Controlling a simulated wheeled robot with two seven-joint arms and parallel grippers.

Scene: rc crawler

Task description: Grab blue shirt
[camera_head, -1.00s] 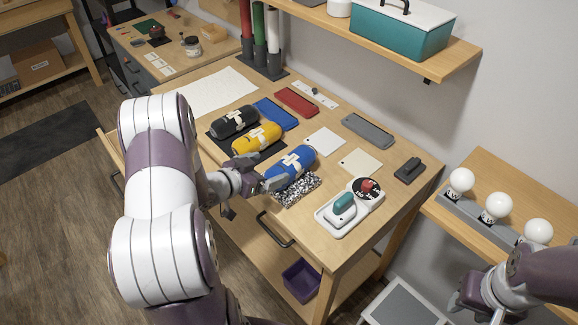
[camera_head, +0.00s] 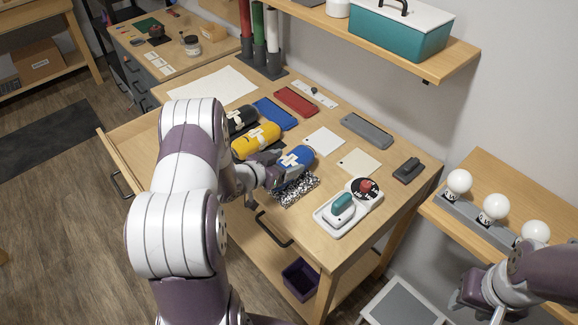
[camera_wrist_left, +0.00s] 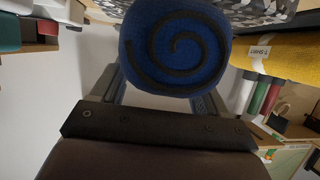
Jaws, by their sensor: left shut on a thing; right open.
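The gripper hides part of the roll. My right gripper (camera_head: 472,300) is at the lower right, away from the table and open.
A yellow roll (camera_head: 257,140) and a black roll (camera_head: 240,118) lie beside the blue one. A white tray (camera_head: 338,215) with a teal-handled item stands to the right. A shelf (camera_head: 400,50) hangs above the back.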

